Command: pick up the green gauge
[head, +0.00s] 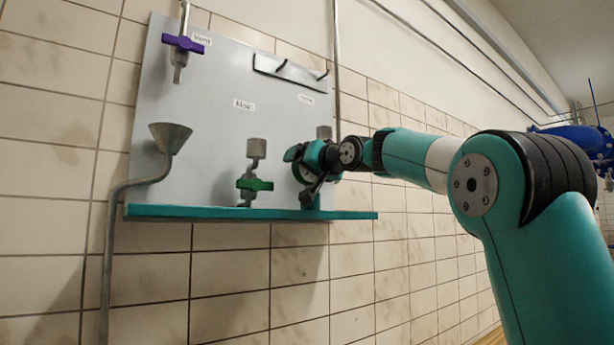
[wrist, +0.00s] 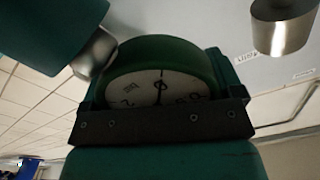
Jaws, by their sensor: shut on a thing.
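The green gauge (wrist: 160,88) has a green round rim and a white dial with dark marks and a needle. It fills the middle of the wrist view, partly hidden behind a dark finger bar. My gripper (head: 312,167) is shut on the gauge, in front of the grey panel and near the right part of the teal shelf. In the head view the gauge (head: 303,173) is small and mostly covered by the fingers. I cannot tell whether it touches the shelf.
The teal shelf (head: 200,213) runs along the grey panel (head: 215,75). On it stands a green-handled valve (head: 255,184) left of my gripper. A funnel pipe (head: 169,140) and a purple-handled valve (head: 184,43) are further left. A hook rail (head: 290,73) is above.

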